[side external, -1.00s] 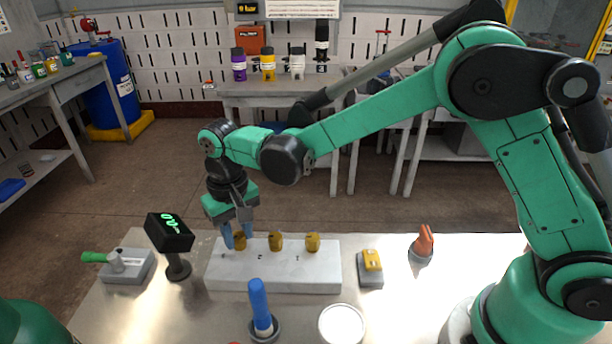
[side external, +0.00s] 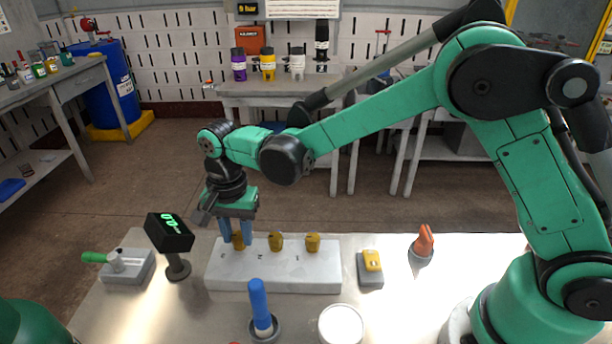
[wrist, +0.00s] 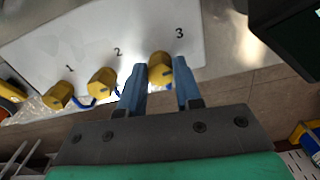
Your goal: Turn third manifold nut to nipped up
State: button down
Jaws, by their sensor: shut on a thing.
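The manifold (side external: 290,275) is a pale block on the bench with three brass-yellow nuts in a row, numbered 1, 2 and 3 in the wrist view. The third nut (wrist: 160,68) stands beside the 3 and is the leftmost nut (side external: 238,241) in the side view. My gripper (side external: 237,236) points down with its blue fingers on either side of this nut; the wrist view also shows the gripper (wrist: 159,82) shut on it. The second nut (wrist: 101,82) and first nut (wrist: 59,95) stand free.
A display with green digits (side external: 170,231) stands left of the manifold, near a green-handled device (side external: 115,262). A blue-handled tool (side external: 259,304) and a round white-topped item (side external: 341,324) are in front. A yellow-topped block (side external: 371,267) and an orange item (side external: 424,243) lie right.

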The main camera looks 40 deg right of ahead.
aim_at(238, 235)
jog(key=shift+m, duration=0.6)
jog(key=shift+w, duration=0.1)
jog(key=c, duration=0.6)
grip_release()
jog(key=shift+r, duration=2.85)
jog(key=shift+d, duration=0.1)
jog(key=s+d+r+n+t, duration=0.4)
jog(key=s+d+n+t, duration=0.3)
jog(key=s+d+n, duration=0.4)
jog(key=d, duration=0.2)
jog(key=shift+s+d, duration=0.3)
